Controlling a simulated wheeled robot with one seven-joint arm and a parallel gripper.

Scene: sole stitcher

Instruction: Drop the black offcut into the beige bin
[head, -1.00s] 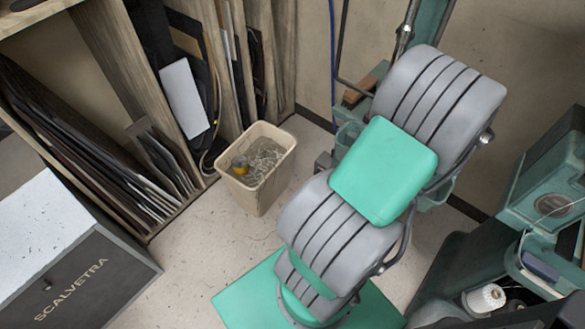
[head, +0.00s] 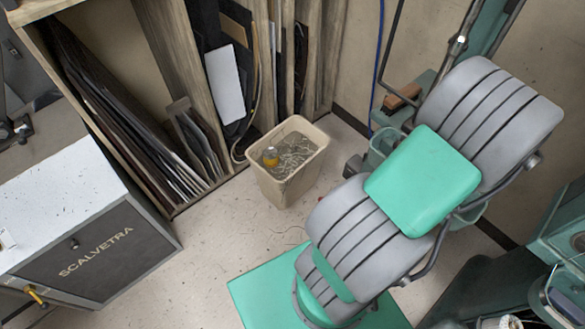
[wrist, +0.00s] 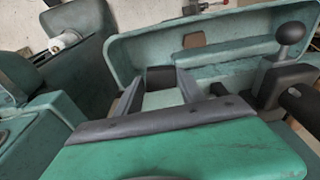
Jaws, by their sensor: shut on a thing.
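The beige bin (head: 280,189) stands on the floor in the upper middle of the head view, open at the top. It holds tangled pale scraps and a yellow item. My gripper (wrist: 160,84) shows only in the wrist view. Its two dark fingers are shut on a small dark piece, the black offcut (wrist: 160,76), at their tips. The gripper is over or close to a teal machine tray; I cannot tell the exact gap. The bin is not in the wrist view, and the offcut cannot be made out in the head view.
A teal machine tray (wrist: 126,50) with a brown piece (wrist: 194,40) and a black ball-topped lever (wrist: 289,40) surround the gripper. A sheet rack (head: 165,60) and SCALVETRA cabinet (head: 100,255) stand left.

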